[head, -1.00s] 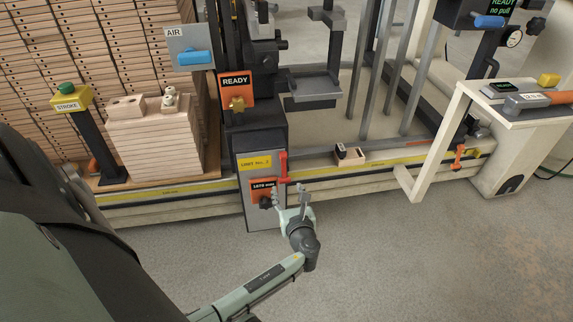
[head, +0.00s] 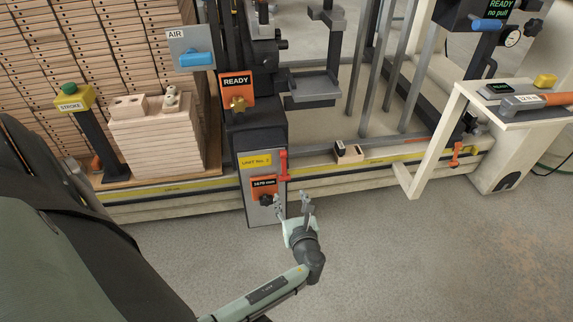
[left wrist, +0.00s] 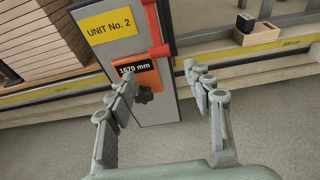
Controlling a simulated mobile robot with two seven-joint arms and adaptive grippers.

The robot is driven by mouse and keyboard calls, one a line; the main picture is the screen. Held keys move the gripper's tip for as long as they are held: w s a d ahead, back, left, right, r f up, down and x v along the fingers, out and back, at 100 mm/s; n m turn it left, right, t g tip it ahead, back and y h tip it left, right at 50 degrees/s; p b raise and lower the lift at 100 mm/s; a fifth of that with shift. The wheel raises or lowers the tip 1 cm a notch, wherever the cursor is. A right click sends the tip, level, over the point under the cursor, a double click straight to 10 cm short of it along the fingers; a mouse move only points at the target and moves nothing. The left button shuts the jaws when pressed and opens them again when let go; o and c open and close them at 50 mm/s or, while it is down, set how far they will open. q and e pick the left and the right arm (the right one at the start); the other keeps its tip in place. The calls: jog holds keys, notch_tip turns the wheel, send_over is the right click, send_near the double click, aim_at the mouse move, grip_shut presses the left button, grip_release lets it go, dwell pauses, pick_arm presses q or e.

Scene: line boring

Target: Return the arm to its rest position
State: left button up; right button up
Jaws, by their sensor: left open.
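My left gripper (head: 292,205) is open and empty in front of the lower unit panel in the head view. Its two fingers (left wrist: 160,85) stand apart in the left wrist view, with nothing between their tips. The orange display plate (head: 264,184) reads 1670 mm and carries a black knob (left wrist: 144,93); the knob stands clear of the fingers in the wrist view. A red lever (head: 283,166) is at the panel's right edge. My left arm (head: 262,292) reaches in from the bottom of the head view. My right gripper is not in view.
Stacked wooden boards (head: 90,50) fill the left back. A post with a green STROKE button (head: 70,90) stands before them. A white-legged stand (head: 432,142) is at the right. A yellow-striped rail (head: 170,192) runs along the base. The grey floor (head: 420,260) in front is clear.

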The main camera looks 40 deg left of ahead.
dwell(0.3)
pick_arm(q)
jog(key=s+f+n+g+h+p, duration=0.1)
jog(key=s+n+g+h+p, duration=0.45)
jog(key=s+n, duration=0.9)
jog(key=s+d+r+n+g+h+p, duration=0.1)
jog(key=s+d+r+n+h, duration=0.2)
jog(key=d+n, duration=0.4)
jog(key=s+n+h, duration=0.1)
jog(key=n, duration=0.2)
jog(key=shift+s+d+p, duration=0.3)
jog(key=shift+p, duration=0.05)
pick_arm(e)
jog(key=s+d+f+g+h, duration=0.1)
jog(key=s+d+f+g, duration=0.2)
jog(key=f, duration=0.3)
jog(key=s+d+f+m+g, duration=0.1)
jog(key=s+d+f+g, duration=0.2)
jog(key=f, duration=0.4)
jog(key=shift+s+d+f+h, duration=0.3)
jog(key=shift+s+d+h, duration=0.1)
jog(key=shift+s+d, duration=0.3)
